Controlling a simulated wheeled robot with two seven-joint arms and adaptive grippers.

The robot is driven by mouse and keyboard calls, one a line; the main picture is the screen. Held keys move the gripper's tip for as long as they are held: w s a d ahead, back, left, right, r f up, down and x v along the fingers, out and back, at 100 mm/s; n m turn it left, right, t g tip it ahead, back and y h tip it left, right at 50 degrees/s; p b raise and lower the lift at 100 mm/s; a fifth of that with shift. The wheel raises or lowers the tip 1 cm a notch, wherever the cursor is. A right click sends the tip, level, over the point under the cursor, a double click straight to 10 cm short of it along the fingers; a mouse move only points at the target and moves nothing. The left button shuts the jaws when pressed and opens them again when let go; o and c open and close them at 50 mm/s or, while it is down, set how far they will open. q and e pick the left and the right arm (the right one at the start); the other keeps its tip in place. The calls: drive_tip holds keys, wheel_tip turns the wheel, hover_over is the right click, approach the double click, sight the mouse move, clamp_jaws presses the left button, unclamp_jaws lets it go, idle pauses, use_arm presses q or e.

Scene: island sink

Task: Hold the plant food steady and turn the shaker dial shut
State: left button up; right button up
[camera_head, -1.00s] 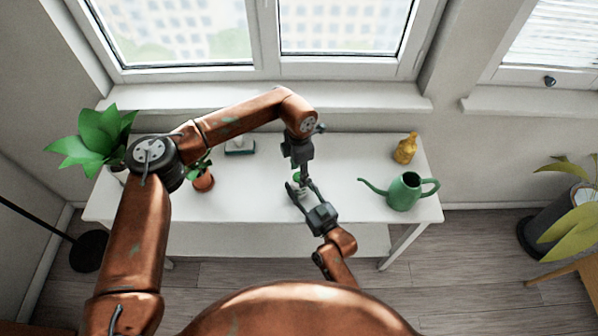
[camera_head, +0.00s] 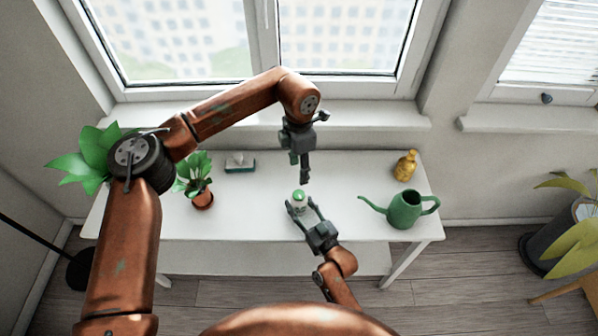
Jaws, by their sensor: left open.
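The plant food (camera_head: 299,199) is a small white container with a green top, standing upright on the white table (camera_head: 260,215) near its middle. My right gripper (camera_head: 302,206) comes in from the front with one finger on each side of the container and is shut on it. My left gripper (camera_head: 305,180) points down above and just behind the green top, clear of it, open and empty. The dial's markings are too small to read.
A green watering can (camera_head: 405,209) and a yellow bottle (camera_head: 405,166) stand to the right. A small potted plant (camera_head: 202,198) and a teal and white box (camera_head: 240,163) are to the left. The window sill (camera_head: 370,115) runs behind the table.

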drive_tip(key=o, duration=1.3)
